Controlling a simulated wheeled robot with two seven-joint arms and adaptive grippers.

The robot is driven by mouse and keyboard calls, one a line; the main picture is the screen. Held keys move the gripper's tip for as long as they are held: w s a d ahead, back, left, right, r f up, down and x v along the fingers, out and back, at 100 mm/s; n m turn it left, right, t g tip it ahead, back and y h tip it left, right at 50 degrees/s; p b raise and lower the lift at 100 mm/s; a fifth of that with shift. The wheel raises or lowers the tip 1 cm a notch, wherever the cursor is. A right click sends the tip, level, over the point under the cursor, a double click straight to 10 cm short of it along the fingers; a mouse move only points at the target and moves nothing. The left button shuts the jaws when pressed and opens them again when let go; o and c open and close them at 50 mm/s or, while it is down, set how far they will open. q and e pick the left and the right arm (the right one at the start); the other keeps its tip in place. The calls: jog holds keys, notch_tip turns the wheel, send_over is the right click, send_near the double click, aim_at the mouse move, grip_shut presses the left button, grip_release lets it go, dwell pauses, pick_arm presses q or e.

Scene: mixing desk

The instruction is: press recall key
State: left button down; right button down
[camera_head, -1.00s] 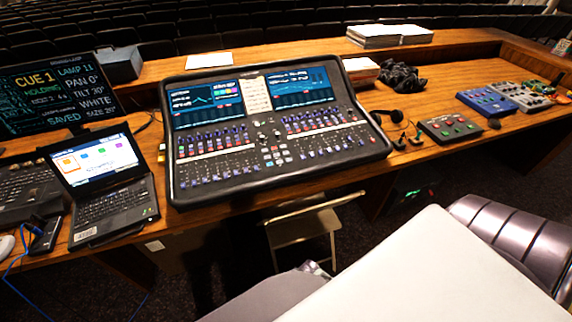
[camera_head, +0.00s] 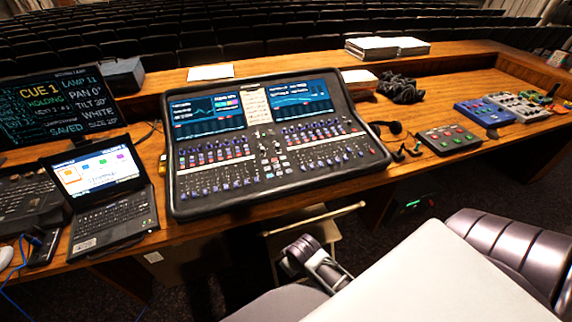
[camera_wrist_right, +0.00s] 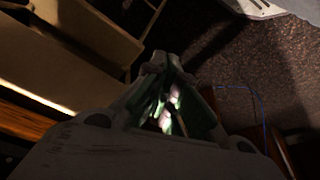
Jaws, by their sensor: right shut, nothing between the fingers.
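The mixing console (camera_head: 262,190) stands on the wooden desk in the head view, with two lit screens, rows of faders and small coloured keys (camera_head: 277,160) in its middle. Key labels are too small to read, so I cannot tell which key is recall. My right gripper (camera_wrist_right: 165,62) shows in the right wrist view, shut and empty, with dark floor and pale panels beyond it. The console does not show there, and the gripper is apart from the keys. A grey jointed part of mine shows below the console in the head view. My left gripper is not identifiable in view.
A laptop (camera_head: 104,190) and a monitor (camera_head: 52,105) stand left of the console. A headset (camera_head: 386,127), a box with coloured buttons (camera_head: 449,139) and a blue box (camera_head: 484,112) lie to its right. A folding chair (camera_head: 318,222) stands below the desk's front edge.

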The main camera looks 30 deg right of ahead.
jog(key=w+r+n+t+y, duration=0.15)
jog(key=w+r+n, duration=0.3)
jog(key=r, duration=0.75)
jog(key=w+d+r+n, duration=0.1)
jog(key=w+d, duration=0.1)
jog(key=w, duration=0.2)
jog(key=w+d+r+n+t+y, duration=0.1)
jog(key=w+d+r+n, duration=0.1)
jog(key=w, duration=0.3)
jog(key=w+d+r+n+t+y, duration=0.1)
jog(key=w+d+n, duration=0.1)
jog(key=w, duration=0.3)
jog(key=shift+w+r+n, duration=0.15)
jog(key=shift+r+n, duration=0.05)
jog(key=shift+n, duration=0.05)
jog(key=w+d+r+n+t, duration=0.2)
jog(key=w+d+r, duration=0.8)
jog(key=w+d, duration=0.1)
jog(key=shift+d+r+n, duration=0.15)
jog(key=shift+r+n, duration=0.15)
jog(key=shift+n, duration=0.1)
jog(key=shift+f+t+y, duration=0.1)
jog(key=shift+t+y, duration=0.15)
